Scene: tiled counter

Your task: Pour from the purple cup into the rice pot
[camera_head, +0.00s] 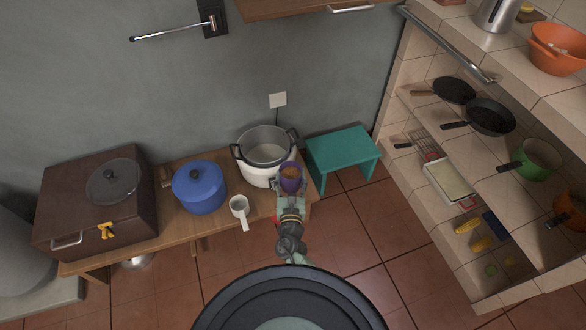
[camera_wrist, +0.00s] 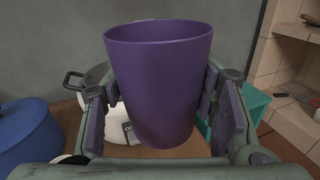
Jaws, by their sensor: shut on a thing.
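The purple cup (camera_head: 291,184) is held upright in my gripper (camera_head: 289,192), just in front of the rice pot's right side. Something brown shows inside the cup in the head view. In the wrist view the purple cup (camera_wrist: 158,85) fills the middle, between the two fingers of my gripper (camera_wrist: 160,110). The rice pot (camera_head: 254,176) is white with a metal inner pot and dark side handles, and stands open on the wooden bench. In the wrist view the cup hides most of the rice pot (camera_wrist: 115,118).
A blue lidded pot (camera_head: 199,188) and a white long-handled cup (camera_head: 240,208) stand left of the rice pot on the bench (camera_head: 180,232). A teal stool (camera_head: 342,149) is at the right. Tiled shelves (camera_head: 480,140) with pans are farther right.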

